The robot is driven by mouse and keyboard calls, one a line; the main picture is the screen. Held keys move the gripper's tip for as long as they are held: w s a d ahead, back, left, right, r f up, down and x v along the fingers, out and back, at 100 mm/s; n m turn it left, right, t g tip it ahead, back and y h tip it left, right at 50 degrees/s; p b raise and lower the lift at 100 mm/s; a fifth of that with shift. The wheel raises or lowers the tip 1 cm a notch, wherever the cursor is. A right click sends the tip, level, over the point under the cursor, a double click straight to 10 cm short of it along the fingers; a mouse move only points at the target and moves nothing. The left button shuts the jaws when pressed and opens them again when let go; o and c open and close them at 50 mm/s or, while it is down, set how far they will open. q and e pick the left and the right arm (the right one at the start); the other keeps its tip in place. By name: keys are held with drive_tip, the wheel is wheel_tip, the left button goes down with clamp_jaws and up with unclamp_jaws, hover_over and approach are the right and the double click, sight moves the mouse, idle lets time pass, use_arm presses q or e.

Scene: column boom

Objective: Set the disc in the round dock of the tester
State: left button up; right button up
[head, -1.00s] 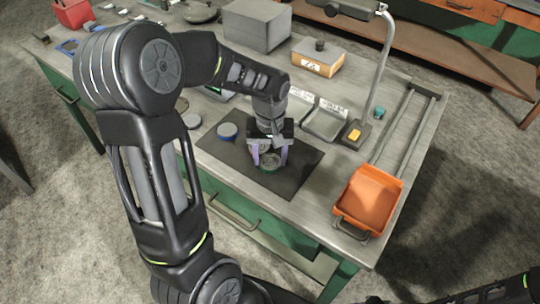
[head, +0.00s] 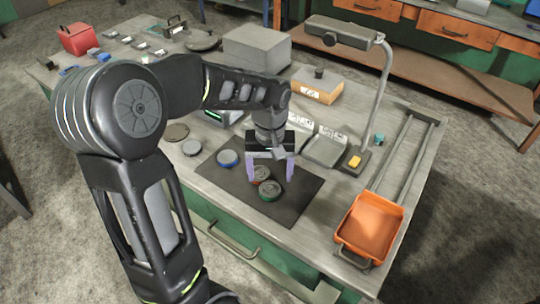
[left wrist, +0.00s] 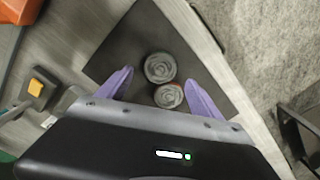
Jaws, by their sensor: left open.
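Several round discs with grey tops lie on a dark mat (head: 300,198): a blue-edged one (head: 228,158), a red-edged one (head: 260,175) and a green-edged one (head: 270,191). The red and green ones lie close together; I cannot tell if they touch. My left gripper (head: 271,176) is open and empty above these two. In the left wrist view, the green-edged disc (left wrist: 159,67) and the red-edged one (left wrist: 169,96) show between its purple fingers. A dark device with a greenish panel (head: 220,116) is partly behind my arm; I cannot tell if it is the tester. My right gripper is out of view.
Grey round pieces (head: 191,147) lie left of the mat. An orange tray (head: 368,229) is at the right edge. A lamp (head: 345,32) arches over its base with a yellow button (head: 355,161). Grey box (head: 257,48) and orange-sided box (head: 318,84) stand behind.

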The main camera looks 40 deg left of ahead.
sight(269, 188)
use_arm(q)
wheel_tip(269, 188, up, 7)
drive_tip(key=shift+r, duration=0.15)
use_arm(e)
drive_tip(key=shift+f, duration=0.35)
use_arm(q)
drive_tip(key=shift+o, duration=0.5)
drive_tip(key=shift+a, duration=0.1)
